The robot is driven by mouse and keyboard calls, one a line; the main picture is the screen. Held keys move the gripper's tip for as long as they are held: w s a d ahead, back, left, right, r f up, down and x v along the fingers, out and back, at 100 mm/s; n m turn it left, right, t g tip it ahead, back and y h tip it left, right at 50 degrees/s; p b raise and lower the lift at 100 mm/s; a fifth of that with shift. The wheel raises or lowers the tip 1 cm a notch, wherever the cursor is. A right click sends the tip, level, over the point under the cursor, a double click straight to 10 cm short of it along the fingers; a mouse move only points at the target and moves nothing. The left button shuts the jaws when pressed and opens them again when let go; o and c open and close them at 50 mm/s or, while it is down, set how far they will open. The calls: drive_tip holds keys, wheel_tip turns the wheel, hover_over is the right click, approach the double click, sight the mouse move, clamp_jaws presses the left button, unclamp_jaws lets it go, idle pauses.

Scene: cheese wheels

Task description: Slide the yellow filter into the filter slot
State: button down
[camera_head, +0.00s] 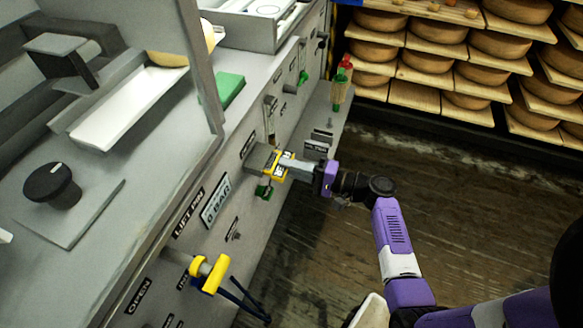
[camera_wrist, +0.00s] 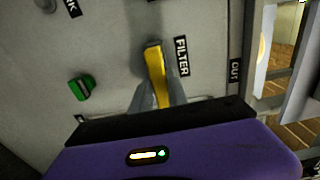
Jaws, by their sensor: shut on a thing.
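The yellow filter (camera_head: 279,165) is at the front panel of the grey machine, and a grey block (camera_head: 261,158) lies between its yellow part and the panel. I cannot tell whether that block belongs to the filter or the slot. My gripper (camera_head: 290,167) reaches in from the right and is shut on the yellow part. In the wrist view the yellow filter (camera_wrist: 157,75) stands upright between my fingertips (camera_wrist: 157,98), beside the FILTER label (camera_wrist: 181,57). The slot opening is hidden behind the filter, so its depth in the slot is unclear.
A green knob (camera_wrist: 82,87) sits on the panel near the filter. A yellow handle (camera_head: 209,273) sticks out lower down the panel. A green-and-red bottle (camera_head: 341,82) stands on a ledge beyond. Cheese shelves (camera_head: 470,60) line the back. The wooden floor on the right is clear.

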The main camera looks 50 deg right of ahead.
drive_tip(key=shift+x, duration=1.15)
drive_tip(key=c, duration=1.2)
unclamp_jaws()
drive_tip(key=b+v, duration=0.1)
drive_tip(key=v, duration=0.6)
drive_tip(key=shift+s, duration=0.4)
drive_tip(key=shift+d, duration=0.2)
